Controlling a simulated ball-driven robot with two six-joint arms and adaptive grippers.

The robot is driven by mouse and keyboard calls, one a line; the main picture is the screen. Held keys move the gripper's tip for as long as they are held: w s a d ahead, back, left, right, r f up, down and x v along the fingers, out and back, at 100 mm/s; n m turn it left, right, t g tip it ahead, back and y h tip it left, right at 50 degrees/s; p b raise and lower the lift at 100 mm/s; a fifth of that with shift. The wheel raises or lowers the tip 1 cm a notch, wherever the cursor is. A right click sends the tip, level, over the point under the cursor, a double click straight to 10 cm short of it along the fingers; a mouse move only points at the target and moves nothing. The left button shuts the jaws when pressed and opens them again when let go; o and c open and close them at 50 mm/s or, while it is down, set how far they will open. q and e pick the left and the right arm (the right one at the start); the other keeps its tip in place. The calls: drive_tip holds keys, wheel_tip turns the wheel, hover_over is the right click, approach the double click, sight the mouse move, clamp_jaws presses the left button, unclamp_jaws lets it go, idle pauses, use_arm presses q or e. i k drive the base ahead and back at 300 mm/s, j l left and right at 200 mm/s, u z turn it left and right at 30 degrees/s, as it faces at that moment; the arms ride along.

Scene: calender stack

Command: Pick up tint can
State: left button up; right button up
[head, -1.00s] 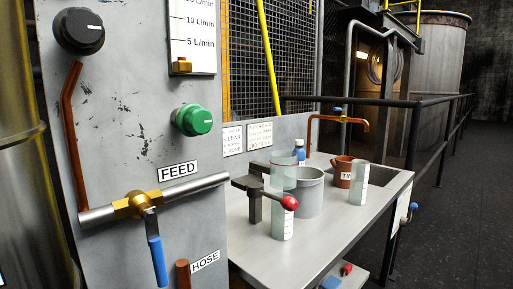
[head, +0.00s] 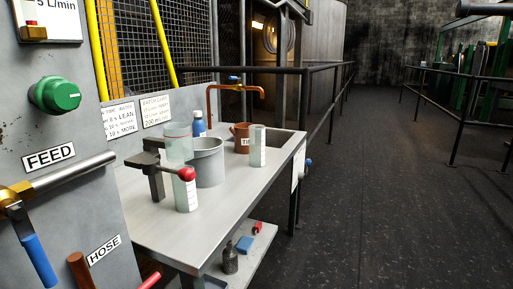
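The tint can (head: 240,131) is a small reddish-brown can with a handle on its left and a white label reading "TI", the rest cut off. It stands upright towards the back of the metal bench (head: 215,205). A pale clear cylinder (head: 258,150) stands in front of its right side and hides part of it. Neither of my grippers is in view.
Open dark floor (head: 380,190) lies right of the bench.

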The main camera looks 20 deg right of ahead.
sight(240, 130)
drive_tip(key=l+u, duration=0.1)
drive_tip(key=u, duration=0.35)
drive_tip(key=i+l+u, duration=0.25)
drive_tip(key=l, duration=0.25)
drive_tip(key=l+u, duration=0.2)
drive_tip(key=l, duration=0.3)
drive_tip(key=i+l+u, duration=0.1)
drive_tip(key=l+u, duration=0.15)
drive_tip(key=l, duration=0.35)
